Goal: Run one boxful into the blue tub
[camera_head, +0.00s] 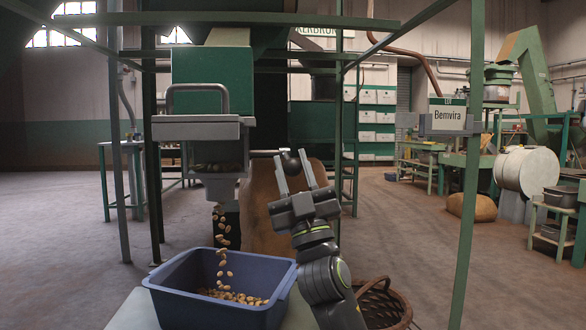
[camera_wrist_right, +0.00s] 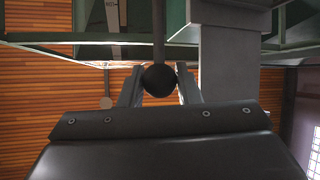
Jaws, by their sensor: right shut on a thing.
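The blue tub (camera_head: 180,297) stands on a pale surface below the hopper spout (camera_head: 219,188). A stream of nuts (camera_head: 224,256) falls from the spout into it, and a pile of nuts (camera_head: 232,296) lies on its floor. Above is a grey metal box (camera_head: 196,132) with a bar handle, under a green hopper (camera_head: 212,80). My right gripper (camera_head: 294,160) is shut on a black ball knob (camera_wrist_right: 160,80) at the end of a thin lever rod (camera_head: 264,153), right of the spout. My left gripper is not in view.
Green frame posts (camera_head: 468,190) stand around the hopper. A wicker basket (camera_head: 384,305) sits on the floor to the right of my arm. A brown sack (camera_head: 262,210) stands behind my gripper.

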